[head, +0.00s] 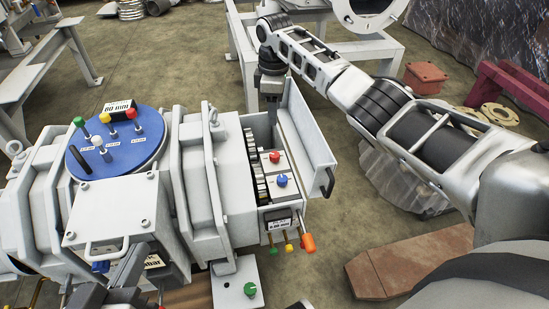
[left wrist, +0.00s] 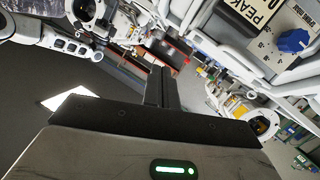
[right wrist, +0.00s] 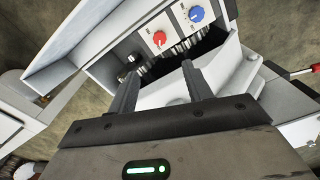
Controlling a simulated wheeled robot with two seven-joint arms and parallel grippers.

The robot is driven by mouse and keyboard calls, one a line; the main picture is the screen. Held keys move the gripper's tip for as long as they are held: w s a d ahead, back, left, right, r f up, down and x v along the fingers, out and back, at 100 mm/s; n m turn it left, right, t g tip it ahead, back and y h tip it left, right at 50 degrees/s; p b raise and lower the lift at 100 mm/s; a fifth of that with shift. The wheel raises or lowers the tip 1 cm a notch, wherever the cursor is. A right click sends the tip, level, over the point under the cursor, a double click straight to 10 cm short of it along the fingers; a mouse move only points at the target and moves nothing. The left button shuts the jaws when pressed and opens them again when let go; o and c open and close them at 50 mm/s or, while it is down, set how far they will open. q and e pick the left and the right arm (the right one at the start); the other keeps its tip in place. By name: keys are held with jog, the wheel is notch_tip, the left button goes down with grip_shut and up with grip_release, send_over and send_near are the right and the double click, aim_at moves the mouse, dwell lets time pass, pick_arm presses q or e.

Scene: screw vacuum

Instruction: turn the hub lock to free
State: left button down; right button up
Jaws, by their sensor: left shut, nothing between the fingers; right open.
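No part is readable as the hub lock, so I cannot tell which knob or lever it is. The grey machine (head: 205,200) carries a blue disc (head: 130,160) with green, yellow and red knobs. An open box on its right holds a red knob (right wrist: 159,38) and a blue knob (right wrist: 196,14). My right gripper (right wrist: 159,72) is open, pointing down over the far end of this box, its fingers apart from both knobs. My left gripper (left wrist: 160,84) is shut and empty; dark parts of it show low in the head view (head: 128,266). Another blue knob (left wrist: 293,41) sits beside it on a labelled panel.
A raised white lid (head: 305,130) stands along the box's right side. An orange-handled lever (head: 308,243) sticks out at the box's front. Metal stands (head: 50,70) fill the back left.

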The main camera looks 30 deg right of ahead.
jog(key=b, duration=0.4)
send_over(275, 154)
notch_tip(275, 154, down, 8)
jog(key=shift+a+f, duration=0.1)
jog(key=shift+f, duration=0.1)
notch_tip(275, 154, down, 7)
jog(key=b, duration=0.3)
jog(key=shift+r, duration=0.2)
pick_arm(q)
notch_tip(275, 154, up, 8)
jog(key=w+m+t+h, duration=0.2)
jog(key=m+t+h, duration=0.1)
jog(key=t, duration=0.2)
jog(key=shift+w+f+h+b, duration=0.15)
jog(key=shift+w+h+b, duration=0.1)
jog(key=shift+h+b, duration=0.05)
pick_arm(e)
jog(key=shift+f, duration=0.3)
jog(key=c, duration=1)
